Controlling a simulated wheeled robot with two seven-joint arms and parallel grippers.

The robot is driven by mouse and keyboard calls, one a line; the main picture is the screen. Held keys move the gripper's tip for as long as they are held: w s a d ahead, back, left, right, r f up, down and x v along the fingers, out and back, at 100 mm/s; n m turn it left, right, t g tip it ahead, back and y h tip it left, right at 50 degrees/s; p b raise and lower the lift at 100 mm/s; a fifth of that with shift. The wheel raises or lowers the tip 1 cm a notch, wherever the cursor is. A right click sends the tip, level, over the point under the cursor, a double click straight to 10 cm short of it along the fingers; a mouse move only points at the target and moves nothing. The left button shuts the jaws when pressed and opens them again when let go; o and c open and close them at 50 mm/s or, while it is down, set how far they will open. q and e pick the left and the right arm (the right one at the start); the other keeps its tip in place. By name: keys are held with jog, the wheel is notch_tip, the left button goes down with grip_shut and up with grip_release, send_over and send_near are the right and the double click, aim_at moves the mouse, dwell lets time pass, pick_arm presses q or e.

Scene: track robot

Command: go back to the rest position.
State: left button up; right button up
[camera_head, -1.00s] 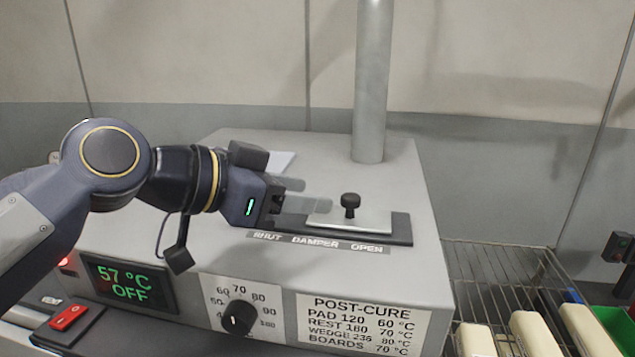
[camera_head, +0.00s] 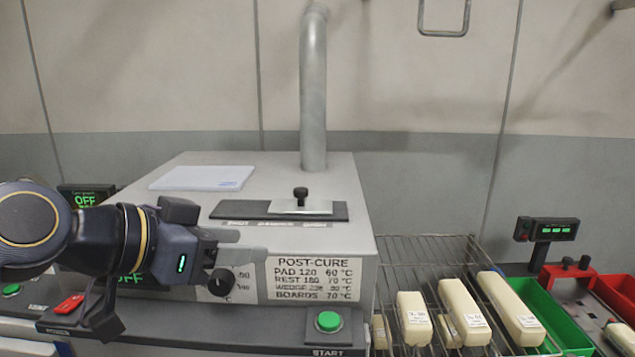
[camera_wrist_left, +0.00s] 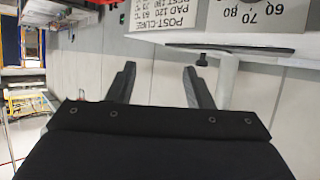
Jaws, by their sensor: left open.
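My left gripper (camera_head: 240,247) is in front of the oven's front face in the head view, at the height of the dial (camera_head: 221,282) and partly covering the display. Its fingers point right, apart and empty. In the left wrist view its two fingers (camera_wrist_left: 158,72) are spread with nothing between them. The damper plate (camera_head: 315,208) with its black knob (camera_head: 301,193) sits toward the right of its dark slot on the oven top (camera_head: 270,172), clear of the gripper. My right gripper is out of view.
A wire rack (camera_head: 420,250) with several cream blocks (camera_head: 462,310) stands right of the oven. Beyond it are a green bin (camera_head: 555,315) and a red-based scale. A green START button (camera_head: 327,321) and red switch (camera_head: 70,305) are below. A vertical pipe (camera_head: 313,95) rises behind the slot.

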pick_arm(q)
jog(key=s+a+f+n+g+y, duration=0.1)
jog(key=s+a+f+n+y, duration=0.1)
jog(key=s+f, duration=0.3)
jog(key=s+a+f+n+g+y, duration=0.1)
jog(key=s+a+f+n, duration=0.3)
jog(key=f, duration=1)
jog(key=s+a+f+n+g+y, duration=0.1)
jog(key=s+a+f+n, duration=0.3)
jog(key=f, duration=0.6)
jog(key=shift+s+f+n+g+y, duration=0.2)
jog(key=shift+s+n+g+y, duration=0.1)
jog(key=shift+s+y, duration=0.55)
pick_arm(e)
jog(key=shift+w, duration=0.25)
pick_arm(q)
jog(key=shift+a, duration=0.1)
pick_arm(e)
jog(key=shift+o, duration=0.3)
